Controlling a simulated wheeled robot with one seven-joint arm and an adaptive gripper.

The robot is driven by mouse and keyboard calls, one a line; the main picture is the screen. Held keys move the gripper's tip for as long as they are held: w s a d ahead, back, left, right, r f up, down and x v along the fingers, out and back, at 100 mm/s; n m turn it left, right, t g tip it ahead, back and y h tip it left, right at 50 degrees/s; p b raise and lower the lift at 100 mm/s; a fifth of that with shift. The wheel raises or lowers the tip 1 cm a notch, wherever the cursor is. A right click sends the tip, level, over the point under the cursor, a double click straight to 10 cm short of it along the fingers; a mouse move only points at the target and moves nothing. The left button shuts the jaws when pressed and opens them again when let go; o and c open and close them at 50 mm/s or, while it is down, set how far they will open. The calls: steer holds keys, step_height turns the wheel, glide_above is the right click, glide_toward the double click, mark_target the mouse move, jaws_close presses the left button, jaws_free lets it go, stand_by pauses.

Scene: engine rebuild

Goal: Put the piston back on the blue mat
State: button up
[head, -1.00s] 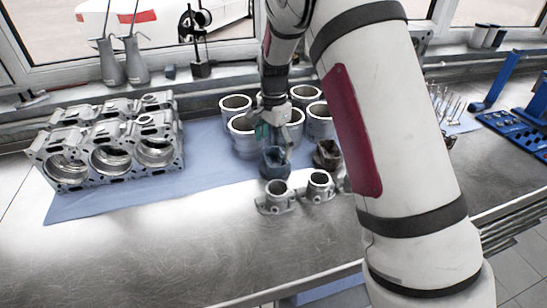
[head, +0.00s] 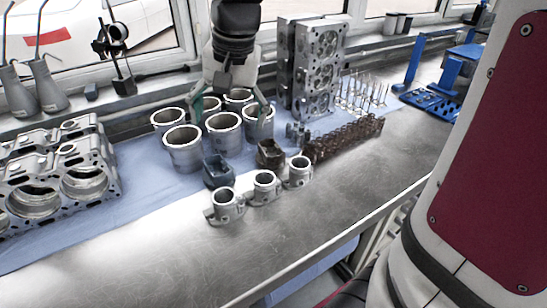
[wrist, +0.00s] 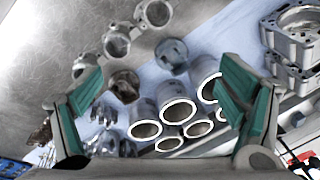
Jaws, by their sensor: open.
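A dark blue-grey piston (head: 217,171) stands near the front edge of the blue mat (head: 140,190), apparently on it. It also shows in the wrist view (wrist: 172,56). A second, brownish piston (head: 270,154) stands to its right, and in the wrist view (wrist: 124,86) it lies between my fingers in the picture. My gripper (head: 232,106) is open and empty, with its teal fingers spread above the cylinder liners in the head view. Both fingers show in the wrist view (wrist: 160,86). Neither finger visibly touches a piston.
Several cylinder liners (head: 182,148) stand behind the pistons. Three small grey housings (head: 264,188) stand in front. An engine block (head: 58,175) is at left, a cylinder head (head: 312,70) and brown camshafts (head: 344,137) at right. The metal bench front (head: 150,265) is clear.

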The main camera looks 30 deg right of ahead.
steer(key=s+r+n+t, duration=0.1)
steer(key=s+n, duration=0.6)
steer(key=s, duration=1.1)
steer(key=shift+t+h, duration=0.4)
steer(key=shift+t, duration=0.5)
